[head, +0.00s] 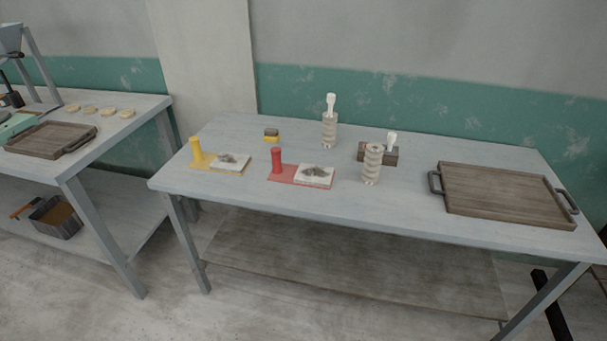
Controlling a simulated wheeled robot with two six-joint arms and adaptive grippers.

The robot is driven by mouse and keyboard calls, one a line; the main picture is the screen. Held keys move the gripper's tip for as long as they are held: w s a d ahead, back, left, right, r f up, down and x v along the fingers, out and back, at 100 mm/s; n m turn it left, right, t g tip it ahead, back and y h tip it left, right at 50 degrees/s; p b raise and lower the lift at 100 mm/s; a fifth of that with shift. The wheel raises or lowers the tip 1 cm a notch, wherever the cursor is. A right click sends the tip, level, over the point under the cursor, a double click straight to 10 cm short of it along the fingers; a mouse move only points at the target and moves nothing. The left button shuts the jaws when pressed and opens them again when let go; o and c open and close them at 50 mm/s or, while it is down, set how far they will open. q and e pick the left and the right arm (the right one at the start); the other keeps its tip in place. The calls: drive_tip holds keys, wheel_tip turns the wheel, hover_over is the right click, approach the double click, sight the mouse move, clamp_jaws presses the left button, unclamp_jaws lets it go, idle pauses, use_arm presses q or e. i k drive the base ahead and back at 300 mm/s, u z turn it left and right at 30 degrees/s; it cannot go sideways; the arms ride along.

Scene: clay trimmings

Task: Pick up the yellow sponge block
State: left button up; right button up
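Neither of my grippers shows in the head view.
The grey table (240,198) also bears a yellow cylinder (196,151), a red cylinder (277,160), white slabs with grey trimmings (314,177), ridged holders (372,164) with white tools, a dark block (391,154) and a wooden tray (507,194). Another table (85,155) stands left.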

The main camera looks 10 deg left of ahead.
sight(272, 135)
drive_tip(key=z, duration=0.3)
drive_tip(key=k, duration=0.35)
drive_tip(key=u, duration=1.35)
drive_tip(key=i, duration=0.95)
drive_tip(key=z, duration=0.4)
drive_tip(key=i, duration=0.75)
drive_tip(key=z, duration=0.65)
